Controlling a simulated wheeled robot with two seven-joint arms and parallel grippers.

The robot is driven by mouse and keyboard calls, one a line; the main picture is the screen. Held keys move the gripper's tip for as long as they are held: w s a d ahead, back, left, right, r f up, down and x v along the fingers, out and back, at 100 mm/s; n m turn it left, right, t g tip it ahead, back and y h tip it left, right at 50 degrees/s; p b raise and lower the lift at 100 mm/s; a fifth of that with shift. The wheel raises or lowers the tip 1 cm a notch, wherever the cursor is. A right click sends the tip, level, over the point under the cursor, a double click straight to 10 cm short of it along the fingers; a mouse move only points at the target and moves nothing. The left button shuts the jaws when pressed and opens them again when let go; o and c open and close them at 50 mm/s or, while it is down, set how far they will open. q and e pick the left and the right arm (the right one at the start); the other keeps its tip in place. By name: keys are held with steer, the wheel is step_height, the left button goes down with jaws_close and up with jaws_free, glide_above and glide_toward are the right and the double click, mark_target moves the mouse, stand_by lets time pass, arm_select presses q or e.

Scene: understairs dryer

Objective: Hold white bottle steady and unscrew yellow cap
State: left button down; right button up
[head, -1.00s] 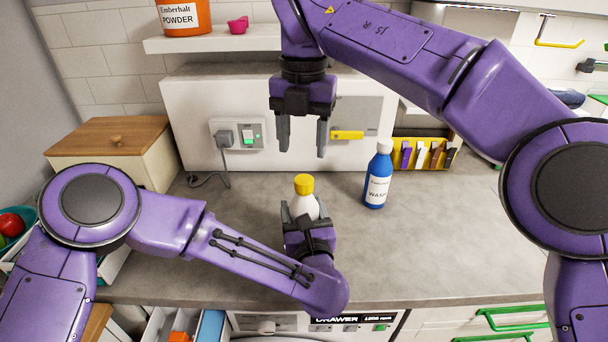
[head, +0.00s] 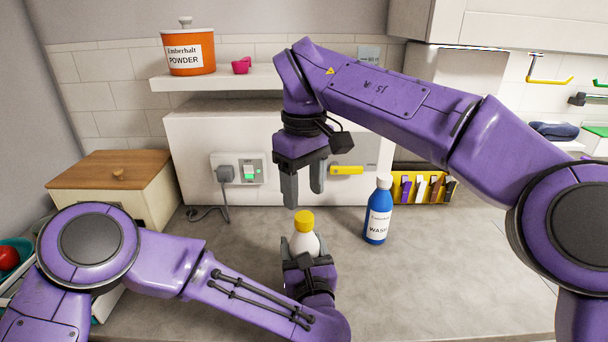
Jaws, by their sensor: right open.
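The white bottle (head: 304,244) stands upright on the grey worktop, with its yellow cap (head: 305,221) on top. My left gripper (head: 306,254) reaches it from the front, with its fingers at the bottle's sides, apparently closed on its body. The lower part of the bottle is hidden behind that gripper. My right gripper (head: 304,198) points down just above and behind the cap in the picture. Its two fingers are apart with nothing between them, and it does not appear to touch the cap.
A blue wash bottle (head: 378,212) stands right of the white bottle. Behind are a yellow rack (head: 434,189), a wall socket with plug (head: 238,169) and a shelf (head: 215,82) with an orange powder tub (head: 188,52). A wooden-lidded box (head: 118,170) stands left. The worktop's right side is clear.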

mark_target(304, 216)
step_height(304, 216, down, 6)
steer(key=shift+r, duration=0.15)
jaws_close()
steer(key=n, duration=1.4)
steer(key=shift+n, duration=0.3)
steer(key=n, duration=0.6)
steer(key=shift+r, duration=0.1)
steer(key=n, duration=1.2)
steer(key=shift+n, duration=0.3)
steer(key=n, duration=0.5)
steer(key=shift+n, duration=0.4)
steer(key=n, duration=1.1)
steer(key=shift+n, duration=0.4)
steer(key=n, duration=0.3)
